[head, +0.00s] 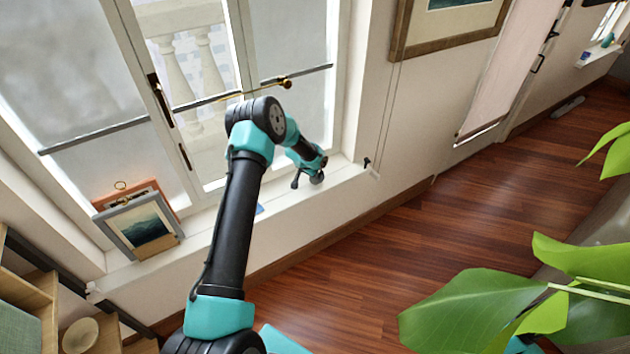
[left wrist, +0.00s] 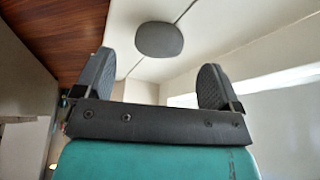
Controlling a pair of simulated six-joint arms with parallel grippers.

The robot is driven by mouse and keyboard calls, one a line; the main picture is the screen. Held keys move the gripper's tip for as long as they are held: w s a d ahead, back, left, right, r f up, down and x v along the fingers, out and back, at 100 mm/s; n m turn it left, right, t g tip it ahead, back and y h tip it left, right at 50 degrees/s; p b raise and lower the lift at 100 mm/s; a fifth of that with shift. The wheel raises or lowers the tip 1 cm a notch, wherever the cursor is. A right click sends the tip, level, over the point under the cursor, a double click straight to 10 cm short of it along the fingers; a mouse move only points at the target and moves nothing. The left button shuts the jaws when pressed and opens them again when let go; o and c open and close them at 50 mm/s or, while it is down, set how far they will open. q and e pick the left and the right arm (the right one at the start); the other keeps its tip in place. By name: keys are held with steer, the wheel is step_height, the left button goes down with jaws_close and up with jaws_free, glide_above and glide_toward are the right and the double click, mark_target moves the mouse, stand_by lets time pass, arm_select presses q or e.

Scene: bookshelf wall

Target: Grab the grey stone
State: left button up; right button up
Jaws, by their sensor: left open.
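The grey stone (left wrist: 160,40) is a smooth, rounded dark-grey lump on the white sill in the left wrist view. It shows just beyond my left gripper (left wrist: 155,66), between the lines of its two fingers. The fingers are wide apart, with nothing between them, and neither appears to touch the stone. In the head view my left gripper (head: 309,175) is low over the right end of the window sill. A small grey rounded shape (head: 317,178) beside its fingers seems to be the stone, partly hidden by the gripper. My right gripper is not in view.
The white window sill (head: 345,174) runs below the window (head: 200,90). Two framed pictures (head: 148,228) lean at its left end. A small blue item (head: 259,209) lies on it mid-way. Large green leaves (head: 480,310) fill the lower right. The wooden floor (head: 420,240) is clear.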

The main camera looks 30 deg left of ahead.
mark_target(315, 180)
arm_select(q)
steer(key=shift+x, duration=2.35)
steer(key=shift+s, duration=0.1)
steer(key=c, duration=1.1)
